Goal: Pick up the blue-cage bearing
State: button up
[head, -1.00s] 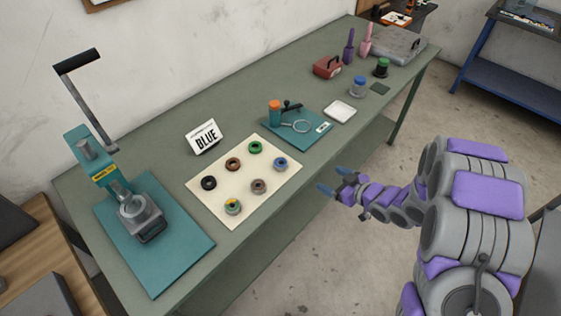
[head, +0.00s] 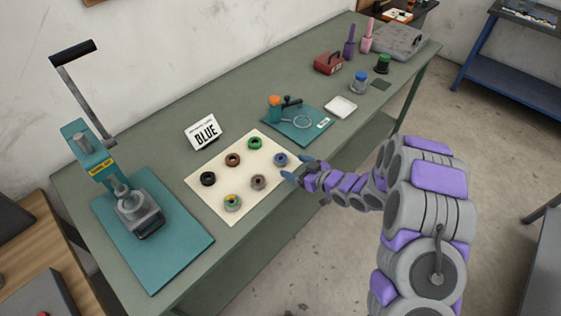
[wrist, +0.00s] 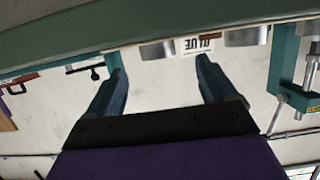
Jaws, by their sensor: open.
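The blue-cage bearing (head: 281,159) lies at the right edge of a cream mat (head: 222,203) on the green workbench. My gripper (head: 297,168) is open and empty, just right of this bearing at the mat's edge. In the wrist view my gripper (wrist: 160,68) shows two spread blue fingers with nothing held between them. That view is upside down, with grey bearing sides along the top; their cage colours cannot be told. A card reading BLUE (head: 203,132) stands behind the mat.
A press (head: 125,190) stands at left. A teal mat with tools (head: 312,138) lies behind right.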

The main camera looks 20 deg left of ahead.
aim_at(282, 159)
jog(key=shift+w+r+b+x, duration=0.1)
jog(key=shift+b+x, duration=0.35)
jog(key=shift+x, duration=1.15)
jog(key=shift+w+r+b+x, duration=0.15)
jog(key=shift+b+x, duration=0.25)
jog(key=shift+x, duration=1.15)
jog(key=shift+d, duration=0.1)
jog(key=c, duration=1.3)
